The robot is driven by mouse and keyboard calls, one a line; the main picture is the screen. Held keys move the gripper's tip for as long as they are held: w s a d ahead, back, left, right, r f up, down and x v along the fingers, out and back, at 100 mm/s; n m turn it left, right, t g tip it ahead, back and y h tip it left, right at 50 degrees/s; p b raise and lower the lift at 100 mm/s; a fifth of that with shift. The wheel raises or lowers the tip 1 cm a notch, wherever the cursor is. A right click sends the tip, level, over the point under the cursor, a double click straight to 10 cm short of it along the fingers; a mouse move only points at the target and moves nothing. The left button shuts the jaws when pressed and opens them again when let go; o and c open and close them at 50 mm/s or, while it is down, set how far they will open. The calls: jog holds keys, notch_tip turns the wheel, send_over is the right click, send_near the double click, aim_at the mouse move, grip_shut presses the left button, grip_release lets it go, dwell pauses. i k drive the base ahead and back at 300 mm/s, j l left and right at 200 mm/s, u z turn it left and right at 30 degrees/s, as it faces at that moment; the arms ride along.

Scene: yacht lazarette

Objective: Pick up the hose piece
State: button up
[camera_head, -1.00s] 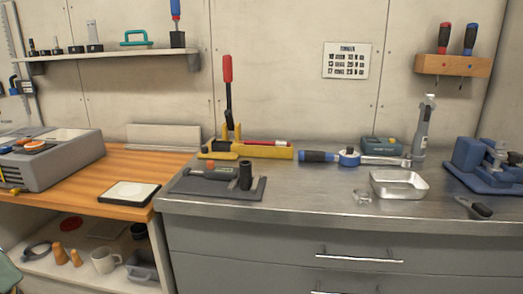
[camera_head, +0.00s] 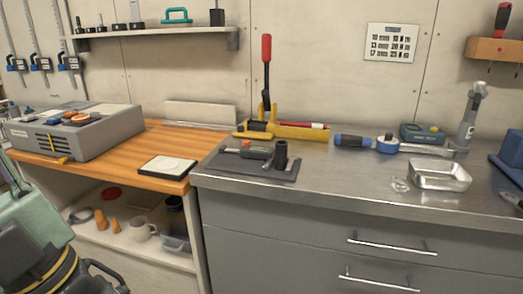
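A short black tube (camera_head: 281,155), which looks like the hose piece, stands upright on a dark grey mat (camera_head: 228,168) at the left end of the steel worktop. Its open top shows a hollow. My gripper is not in view.
A ratchet wrench (camera_head: 388,144), a metal tray (camera_head: 440,175) and a small clear item (camera_head: 400,185) lie to the right. The steel worktop (camera_head: 330,185) is bare right of the mat. A green and black-yellow object (camera_head: 45,235) stands lower left.

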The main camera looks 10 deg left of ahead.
aim_at(281, 146)
jog(key=i+j, duration=0.15)
jog(key=j, duration=0.2)
jog(key=i+j, duration=0.1)
jog(key=j, duration=0.3)
jog(key=i+j, duration=0.15)
jog(key=j, duration=0.2)
jog(key=i+j+z, duration=0.1)
jog(key=j, duration=0.3)
jog(key=i+j+z, duration=0.1)
jog(key=z, duration=1.5)
jog(key=k+j, duration=0.05)
